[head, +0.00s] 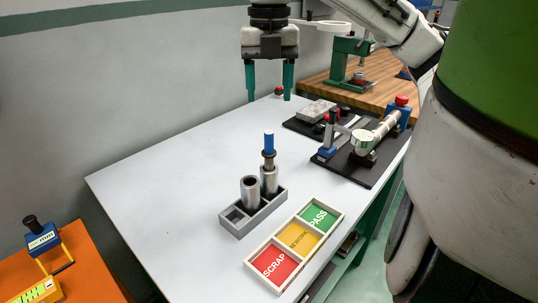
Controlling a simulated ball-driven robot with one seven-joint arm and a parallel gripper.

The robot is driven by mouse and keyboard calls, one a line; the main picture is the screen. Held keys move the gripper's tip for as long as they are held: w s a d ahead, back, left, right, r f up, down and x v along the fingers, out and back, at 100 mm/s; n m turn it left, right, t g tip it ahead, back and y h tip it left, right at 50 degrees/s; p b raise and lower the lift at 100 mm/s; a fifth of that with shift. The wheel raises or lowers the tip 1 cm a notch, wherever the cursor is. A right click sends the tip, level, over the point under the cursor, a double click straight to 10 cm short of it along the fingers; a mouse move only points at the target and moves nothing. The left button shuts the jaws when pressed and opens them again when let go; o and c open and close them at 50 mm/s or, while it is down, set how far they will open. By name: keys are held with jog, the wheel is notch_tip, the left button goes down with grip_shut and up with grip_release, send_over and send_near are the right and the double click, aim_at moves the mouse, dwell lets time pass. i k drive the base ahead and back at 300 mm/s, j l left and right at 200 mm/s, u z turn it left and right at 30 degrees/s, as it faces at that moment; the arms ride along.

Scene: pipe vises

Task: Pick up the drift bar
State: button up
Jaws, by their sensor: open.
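A metal bar with a blue top (269,142), which looks like the drift bar, stands upright at the back right of a grey rack (240,229). A dark collar is below its blue top, and its lower part is hidden in or behind a metal sleeve (269,180). A hollow metal cylinder (250,192) stands beside it in the same rack. My gripper (268,98) points down with its two teal fingers apart and nothing between them. It appears higher in the picture than the bar, apart from it.
A tray with SCRAP, yellow and PASS sections (296,243) lies in front of the rack. Black-based vise fixtures (364,150) hold the table's right side. A small red-topped item (278,91) is at the back. The white table's left half (165,185) is clear.

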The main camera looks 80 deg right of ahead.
aim_at(269, 159)
jog(key=k+j, duration=0.8)
